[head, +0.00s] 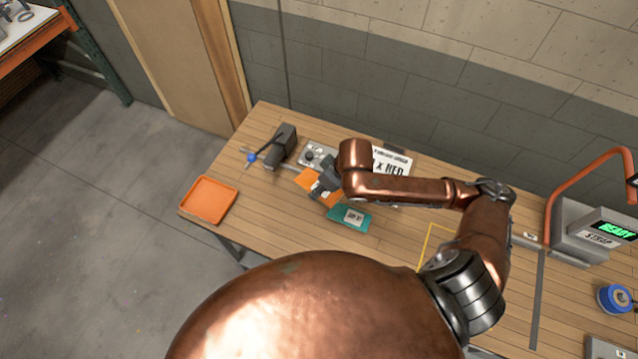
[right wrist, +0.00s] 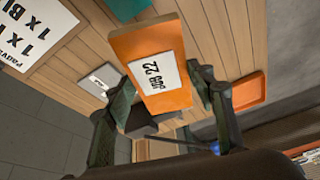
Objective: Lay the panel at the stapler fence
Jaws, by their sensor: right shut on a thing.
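My right gripper (head: 325,184) is shut on an orange panel (head: 308,179) with a white label, over the table's left half. The right wrist view shows the panel (right wrist: 178,44) between the two fingers, its label seeming to read JOB 22. In the head view my wrist hides part of the panel; I cannot tell whether it touches the table. A dark stapler-like device (head: 281,147) stands at the back left, left of the gripper. I cannot clearly make out its fence. My left gripper is not in view.
A teal labelled panel (head: 349,219) lies just in front of the gripper. An orange tray (head: 208,201) sits at the left edge, and a grey plate (head: 317,153) and a printed sign (head: 393,160) at the back. A READY display unit (head: 590,230) stands right.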

